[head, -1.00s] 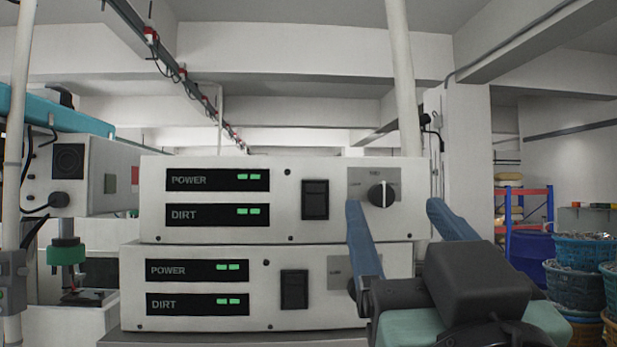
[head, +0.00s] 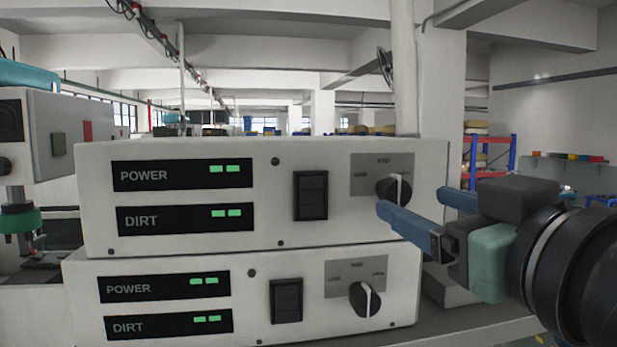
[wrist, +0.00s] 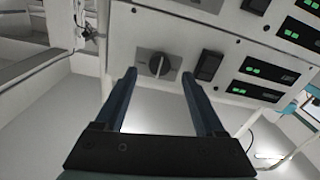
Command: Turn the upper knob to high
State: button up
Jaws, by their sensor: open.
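The upper knob (head: 393,188) is black with a pale stripe standing about upright, on a grey plate at the right of the upper white unit (head: 240,150). The plate's labels are too small to read surely. My gripper (head: 412,202) is open, its two blue fingers just in front of and slightly below the knob in the head view. In the wrist view, which shows the units upside down, the upper knob (wrist: 159,65) appears between the fingertips (wrist: 159,74). I cannot tell whether the fingers touch it. Nothing is held.
The lower white unit (head: 235,295) sits underneath, with its own knob (head: 365,299) and black switch (head: 286,300). The upper unit's switch (head: 311,195) is left of the upper knob. A grey machine (head: 70,135) stands at the left. The space right of the units is mostly open.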

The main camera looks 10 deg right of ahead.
aim_at(399, 195)
jog(key=w+p, duration=0.1)
jog(key=w, duration=0.4)
jog(key=shift+w+a, duration=0.15)
jog(key=shift+w, duration=0.25)
grip_shut()
